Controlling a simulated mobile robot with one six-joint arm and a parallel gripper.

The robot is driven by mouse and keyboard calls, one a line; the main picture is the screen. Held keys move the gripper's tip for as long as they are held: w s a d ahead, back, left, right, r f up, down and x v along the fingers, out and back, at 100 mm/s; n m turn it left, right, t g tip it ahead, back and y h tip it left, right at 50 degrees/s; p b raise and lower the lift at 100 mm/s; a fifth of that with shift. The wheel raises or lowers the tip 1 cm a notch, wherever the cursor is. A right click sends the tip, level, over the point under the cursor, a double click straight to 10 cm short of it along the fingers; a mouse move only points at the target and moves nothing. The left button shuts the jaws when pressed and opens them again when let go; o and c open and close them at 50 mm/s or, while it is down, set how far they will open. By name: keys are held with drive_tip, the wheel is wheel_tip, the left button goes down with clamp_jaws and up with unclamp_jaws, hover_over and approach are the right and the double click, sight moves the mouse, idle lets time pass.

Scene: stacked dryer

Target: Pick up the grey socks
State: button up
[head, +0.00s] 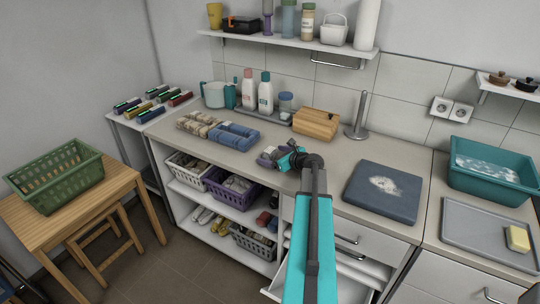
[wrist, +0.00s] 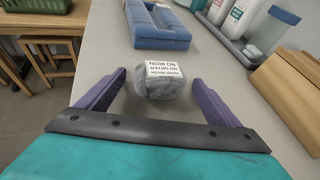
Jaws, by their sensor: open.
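A grey, rounded bundle (wrist: 160,89) with a white printed label, apparently the grey socks, sits on the countertop in the wrist view. My gripper (wrist: 158,78) is open, its two purple fingers reaching forward on either side of the bundle. Gaps show between the bundle and the fingers, so it is not gripped. In the head view my gripper (head: 268,157) is low over the counter, beside the blue item. The bundle is hard to make out there among the fingers.
A blue item (head: 234,136) and a beige patterned one (head: 197,122) lie to the left on the counter (head: 335,172). Bottles (head: 265,93) on a tray and a wooden box (head: 316,123) stand behind. A dark blue board (head: 383,191) lies right. Baskets (head: 232,187) fill shelves below.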

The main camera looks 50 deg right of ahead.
sight(273, 152)
drive_tip(key=c, duration=1.2)
drive_tip(key=shift+o, duration=0.2)
drive_tip(key=shift+r, duration=0.15)
drive_tip(key=shift+r+b, duration=1.1)
drive_tip(key=shift+r, duration=3.8)
